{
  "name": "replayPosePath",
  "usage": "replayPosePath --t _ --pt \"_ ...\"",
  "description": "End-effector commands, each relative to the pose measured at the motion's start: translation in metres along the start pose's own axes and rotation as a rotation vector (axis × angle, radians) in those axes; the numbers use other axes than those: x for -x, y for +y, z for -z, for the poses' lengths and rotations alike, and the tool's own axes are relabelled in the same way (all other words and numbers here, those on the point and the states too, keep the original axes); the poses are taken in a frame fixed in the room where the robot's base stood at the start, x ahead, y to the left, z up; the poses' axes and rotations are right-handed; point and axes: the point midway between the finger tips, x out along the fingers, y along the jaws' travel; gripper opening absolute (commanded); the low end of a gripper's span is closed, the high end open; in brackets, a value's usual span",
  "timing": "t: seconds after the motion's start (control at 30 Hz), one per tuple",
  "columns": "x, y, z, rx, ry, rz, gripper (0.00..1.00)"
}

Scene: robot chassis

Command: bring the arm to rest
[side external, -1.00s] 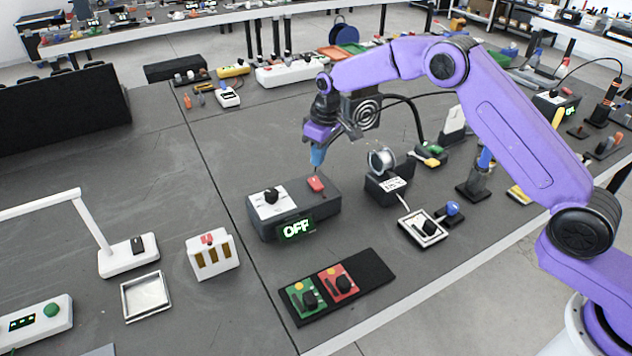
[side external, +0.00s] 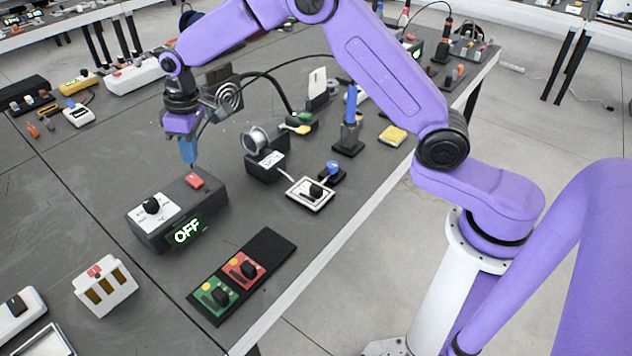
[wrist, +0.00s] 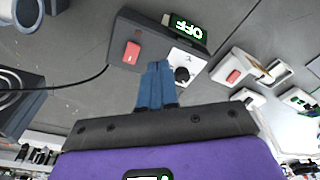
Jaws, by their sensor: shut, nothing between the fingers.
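My gripper (side external: 188,160) has blue fingers pointing down and hangs above the back of a dark box with a dial, a red switch and a green-lit "OFF" display (side external: 186,231). The fingers are together with nothing between them. In the wrist view the blue fingertips (wrist: 158,66) show in front of the same box (wrist: 146,50), between its red switch (wrist: 132,53) and its black dial (wrist: 182,74). I cannot tell the exact gap between the fingertips and the box. My purple arm bends over the table from its base at the right.
A solder spool stand (side external: 262,167) and a small white-framed pad (side external: 311,194) stand right of the box. A black panel with green and red switch plates (side external: 262,252) lies in front. A white block with slots (side external: 106,287) is at the left. Bare table lies behind the box.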

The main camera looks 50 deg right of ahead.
Motion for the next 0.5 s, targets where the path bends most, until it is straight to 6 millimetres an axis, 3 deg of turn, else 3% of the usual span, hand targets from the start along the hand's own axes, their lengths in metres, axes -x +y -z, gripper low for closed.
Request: replayPosePath --t 0.27,0.5 --pt "0.049 -0.056 -0.066 0.108 -0.022 0.015 0.00" --pt "0.081 -0.092 -0.142 0.201 -0.042 0.026 0.00"
